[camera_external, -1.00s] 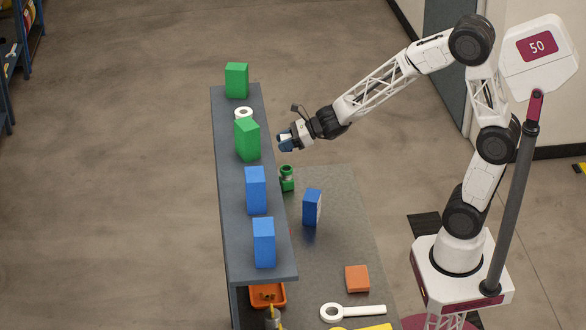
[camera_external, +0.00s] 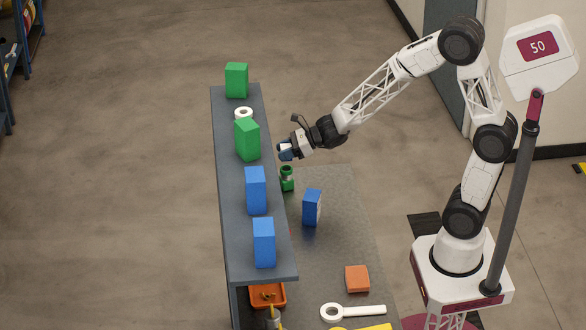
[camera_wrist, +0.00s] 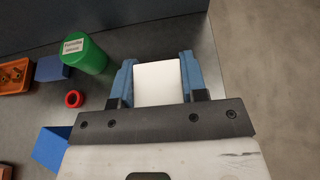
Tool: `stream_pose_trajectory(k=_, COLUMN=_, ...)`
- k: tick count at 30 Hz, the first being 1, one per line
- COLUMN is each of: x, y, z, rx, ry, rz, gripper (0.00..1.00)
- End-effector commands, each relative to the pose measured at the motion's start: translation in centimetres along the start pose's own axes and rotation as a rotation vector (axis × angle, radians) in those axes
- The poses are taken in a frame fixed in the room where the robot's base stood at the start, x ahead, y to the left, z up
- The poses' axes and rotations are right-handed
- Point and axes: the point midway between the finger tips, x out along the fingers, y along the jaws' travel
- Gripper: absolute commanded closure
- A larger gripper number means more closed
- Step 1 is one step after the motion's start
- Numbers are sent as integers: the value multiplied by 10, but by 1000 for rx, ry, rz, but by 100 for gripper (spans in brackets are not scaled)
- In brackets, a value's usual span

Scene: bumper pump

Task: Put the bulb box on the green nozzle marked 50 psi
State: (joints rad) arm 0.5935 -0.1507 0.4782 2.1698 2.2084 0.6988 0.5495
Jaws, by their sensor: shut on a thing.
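My gripper (camera_external: 285,152) is shut on a white box (camera_wrist: 158,82), which sits between the blue fingers in the wrist view. I take it to be the bulb box; no print on it shows. My gripper is in the air beside the shelf's right edge. A green, round thing (camera_external: 287,178), likely the nozzle, stands on the bench just below my gripper. In the wrist view it is a green cylinder (camera_wrist: 84,54) with a white label, left of the held box and apart from it. The label is too small to read surely.
The raised grey shelf (camera_external: 226,190) carries green boxes (camera_external: 247,140), blue boxes (camera_external: 256,190) and a white roll (camera_external: 243,112). On the bench (camera_external: 345,235) are a blue box (camera_external: 311,207), an orange block (camera_external: 357,278), an orange bin (camera_external: 281,296) and a white ring-ended tool (camera_external: 365,312).

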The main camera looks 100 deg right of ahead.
Motion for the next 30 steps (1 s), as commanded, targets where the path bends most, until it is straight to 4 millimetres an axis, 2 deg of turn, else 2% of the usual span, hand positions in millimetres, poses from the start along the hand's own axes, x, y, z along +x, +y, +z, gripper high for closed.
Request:
stream_pose_trajectory(k=5, x=1, y=0, z=-3, rx=1, ry=1, rz=0, gripper=83)
stream_pose_trajectory(k=16, x=14, y=0, z=-35, rx=1, ry=1, rz=0, gripper=83)
stream_pose_trajectory(k=30, x=16, y=0, z=-39, rx=0, ry=1, rz=0, gripper=83)
